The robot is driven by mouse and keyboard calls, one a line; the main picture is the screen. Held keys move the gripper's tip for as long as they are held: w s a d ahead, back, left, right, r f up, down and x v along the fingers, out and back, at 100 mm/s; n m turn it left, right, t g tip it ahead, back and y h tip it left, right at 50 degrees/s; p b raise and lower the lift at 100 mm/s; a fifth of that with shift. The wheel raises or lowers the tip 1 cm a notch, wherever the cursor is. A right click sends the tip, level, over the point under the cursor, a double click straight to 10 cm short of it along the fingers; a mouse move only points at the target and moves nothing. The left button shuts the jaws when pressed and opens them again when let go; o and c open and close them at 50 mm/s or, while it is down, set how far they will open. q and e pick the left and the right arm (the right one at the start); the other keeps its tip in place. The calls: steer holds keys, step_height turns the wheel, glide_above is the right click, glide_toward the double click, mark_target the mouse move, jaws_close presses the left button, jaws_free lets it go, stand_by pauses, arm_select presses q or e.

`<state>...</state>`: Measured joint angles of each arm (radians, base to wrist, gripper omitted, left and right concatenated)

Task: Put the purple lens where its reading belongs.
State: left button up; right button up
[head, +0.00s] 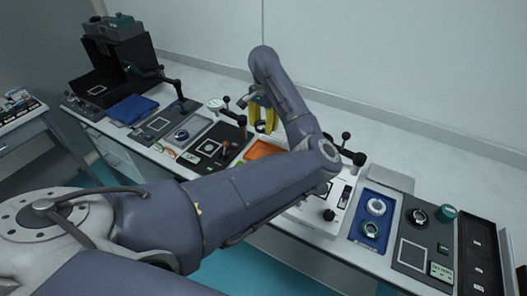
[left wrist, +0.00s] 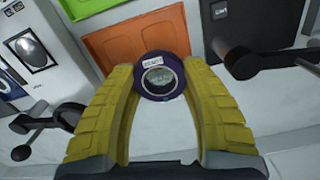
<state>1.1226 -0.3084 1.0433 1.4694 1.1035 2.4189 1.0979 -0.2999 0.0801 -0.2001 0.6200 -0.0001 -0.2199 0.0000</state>
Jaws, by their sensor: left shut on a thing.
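The purple lens (left wrist: 160,76) is a round piece with a dark purple rim, a clear grey centre and a small white label whose text I cannot read. My left gripper (left wrist: 161,88) has its yellow fingers shut on the lens from both sides. In the head view my left gripper (head: 265,123) hangs over the back of the bench near the orange tray (head: 262,150), and I cannot make out the lens there. In the left wrist view the orange tray (left wrist: 120,45) lies beyond the lens. My right gripper is not in view.
A blue tray (head: 357,233) with two ring-shaped pieces stands right of my arm. A dark plate (head: 410,254) with a white square outline is farther right. Black-knobbed levers (head: 347,150) rise near the gripper. A green tray (left wrist: 85,8) shows in the left wrist view.

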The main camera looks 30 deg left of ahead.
mark_target(263, 155)
arm_select(q)
step_height(263, 155, down, 13)
steer(key=shift+f, duration=0.2)
stand_by(0.5)
steer(key=shift+f, duration=0.1)
steer(key=o, duration=1.3)
steer(key=r, duration=1.2)
steer(key=shift+w+r, duration=0.1)
steer(key=shift+w, duration=0.1)
